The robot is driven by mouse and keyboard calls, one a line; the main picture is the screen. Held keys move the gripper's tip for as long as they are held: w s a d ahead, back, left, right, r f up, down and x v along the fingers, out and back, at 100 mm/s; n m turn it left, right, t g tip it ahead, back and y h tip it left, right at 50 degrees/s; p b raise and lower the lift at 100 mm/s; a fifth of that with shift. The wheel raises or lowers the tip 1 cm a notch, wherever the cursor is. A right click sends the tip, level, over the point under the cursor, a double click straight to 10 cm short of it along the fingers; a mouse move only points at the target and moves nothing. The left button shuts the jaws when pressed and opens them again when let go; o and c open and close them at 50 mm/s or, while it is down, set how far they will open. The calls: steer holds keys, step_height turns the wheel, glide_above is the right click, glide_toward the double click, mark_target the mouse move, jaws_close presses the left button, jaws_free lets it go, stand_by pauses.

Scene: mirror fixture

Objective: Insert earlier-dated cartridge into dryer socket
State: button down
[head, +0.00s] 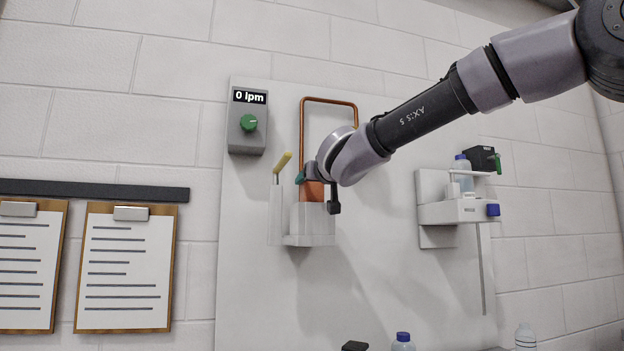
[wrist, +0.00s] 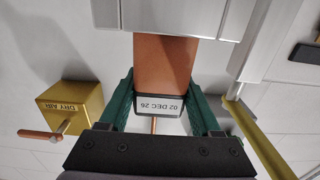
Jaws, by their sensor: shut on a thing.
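My gripper (head: 309,178) is at the wall panel, above the pale dryer socket (head: 312,222). In the wrist view my gripper (wrist: 160,90) has its green fingers shut on both sides of an orange cartridge (wrist: 165,62). The cartridge's dark end cap bears a label, upside down, reading 02 DEC 26. The cartridge also shows in the head view (head: 312,191), upright with its lower end at the socket's top. In the wrist view its far end meets the grey socket edge (wrist: 165,18); how deep it sits inside is hidden.
A yellow-handled lever (head: 282,165) stands just left of the socket. A flow box (head: 249,120) reads 0 lpm. A copper pipe (head: 330,100) loops behind my gripper. A white shelf (head: 462,211) with bottles is at right. Clipboards (head: 125,267) hang at left. A yellow DRY AIR box (wrist: 70,105) shows too.

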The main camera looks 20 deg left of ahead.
steer(key=shift+f, duration=1.05)
jaws_free()
steer(key=v, duration=1)
steer(key=shift+s+d, duration=0.2)
steer(key=shift+s, duration=0.15)
steer(key=shift+d, duration=0.1)
